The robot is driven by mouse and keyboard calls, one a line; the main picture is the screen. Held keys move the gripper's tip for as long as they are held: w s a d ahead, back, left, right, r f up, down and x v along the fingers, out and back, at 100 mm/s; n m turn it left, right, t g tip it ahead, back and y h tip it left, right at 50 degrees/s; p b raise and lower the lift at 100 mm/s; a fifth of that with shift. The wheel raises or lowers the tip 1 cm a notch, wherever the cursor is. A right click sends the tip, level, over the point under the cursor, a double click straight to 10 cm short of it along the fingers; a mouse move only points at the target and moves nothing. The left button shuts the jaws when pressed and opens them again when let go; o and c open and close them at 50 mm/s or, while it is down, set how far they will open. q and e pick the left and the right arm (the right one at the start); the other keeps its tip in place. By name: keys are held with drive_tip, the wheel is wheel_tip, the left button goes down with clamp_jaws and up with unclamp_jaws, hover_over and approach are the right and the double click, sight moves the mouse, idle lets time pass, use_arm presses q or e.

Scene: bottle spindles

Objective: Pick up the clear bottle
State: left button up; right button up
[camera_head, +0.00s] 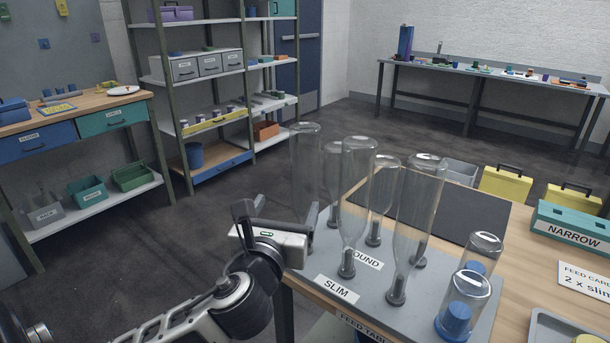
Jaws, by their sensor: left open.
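Several clear bottles stand upside down on grey spindles on a grey board (372,313) on the feed table. The leftmost clear bottle (306,160) is tall; its lower end is partly hidden by my left gripper (281,214). Other tall clear bottles are at the front middle (355,200), at the front right (418,205) and behind (383,190). Two shorter clear bottles sit over blue spindles at the right, one in front (466,290) and one behind (485,247). My left gripper is open at the board's left edge, close to the leftmost bottle; I cannot tell whether they touch. My right gripper is out of view.
A SLIM label (338,289) and a partly hidden ROUND label (366,260) lie on the board. A dark mat (468,215) lies behind. A teal NARROW bin (572,232) and a grey tray (550,325) are at the right. Shelves (195,78) stand beyond open floor at the left.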

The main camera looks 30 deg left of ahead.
sight(298, 183)
use_arm(q)
drive_tip(key=x, duration=0.9)
drive_tip(key=shift+f, duration=0.1)
drive_tip(key=shift+d+f+x, duration=0.1)
drive_tip(key=shift+x, duration=0.8)
drive_tip(key=shift+d+f+x, duration=0.1)
drive_tip(key=shift+d+x, duration=0.05)
drive_tip(key=shift+x, duration=0.7)
drive_tip(key=shift+d+f+x, duration=0.1)
drive_tip(key=shift+f+x, duration=0.05)
drive_tip(key=shift+x, duration=0.75)
drive_tip(key=shift+w, duration=0.1)
drive_tip(key=c, duration=1.1)
drive_tip(key=shift+c, duration=1.3)
drive_tip(key=shift+r, duration=0.15)
